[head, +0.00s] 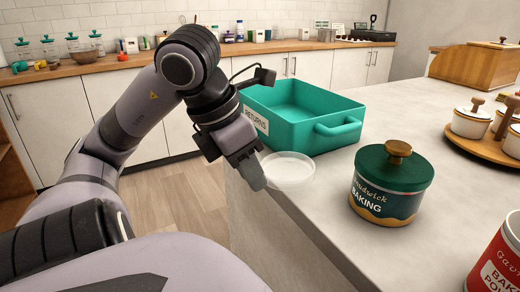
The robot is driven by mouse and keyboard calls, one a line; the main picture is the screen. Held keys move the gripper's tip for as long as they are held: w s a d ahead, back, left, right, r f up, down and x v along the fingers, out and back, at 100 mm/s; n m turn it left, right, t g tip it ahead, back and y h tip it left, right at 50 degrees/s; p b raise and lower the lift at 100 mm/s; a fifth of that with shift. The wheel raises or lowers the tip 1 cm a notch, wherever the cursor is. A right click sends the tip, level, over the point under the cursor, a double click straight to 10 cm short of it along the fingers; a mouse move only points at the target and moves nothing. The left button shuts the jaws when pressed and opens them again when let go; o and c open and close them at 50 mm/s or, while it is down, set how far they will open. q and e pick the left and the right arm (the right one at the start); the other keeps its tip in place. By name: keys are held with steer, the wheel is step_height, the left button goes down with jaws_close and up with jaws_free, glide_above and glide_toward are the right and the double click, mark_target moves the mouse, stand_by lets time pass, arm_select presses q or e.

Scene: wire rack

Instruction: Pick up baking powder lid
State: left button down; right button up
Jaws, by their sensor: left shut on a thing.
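A round translucent white lid (290,169) is at the counter's left edge, in front of the green bin. My left gripper (257,178) is shut on the lid's left rim, with its fingers pointing down. I cannot tell whether the lid touches the counter or is slightly above it. A red and cream baking powder can (496,262) stands at the bottom right, partly cut off by the frame; its top is barely in view. My right gripper is not in view.
A green bin marked RETURNS (342,131) stands just behind the lid. A green baking canister (391,187) with a knobbed lid stands to the right. White lidded jars (471,120) sit on a wooden tray farther right. The front middle of the counter (330,215) is clear.

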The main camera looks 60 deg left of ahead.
arm_select(q)
steer(key=shift+s+a+b, duration=0.15)
steer(key=shift+s+b, duration=0.2)
steer(key=shift+s, duration=0.9)
steer(key=shift+s+a+b, duration=0.1)
steer(key=shift+s+b, duration=0.2)
steer(key=shift+s, duration=0.9)
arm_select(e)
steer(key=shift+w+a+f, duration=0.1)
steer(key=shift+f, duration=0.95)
arm_select(q)
steer(key=shift+s, duration=0.1)
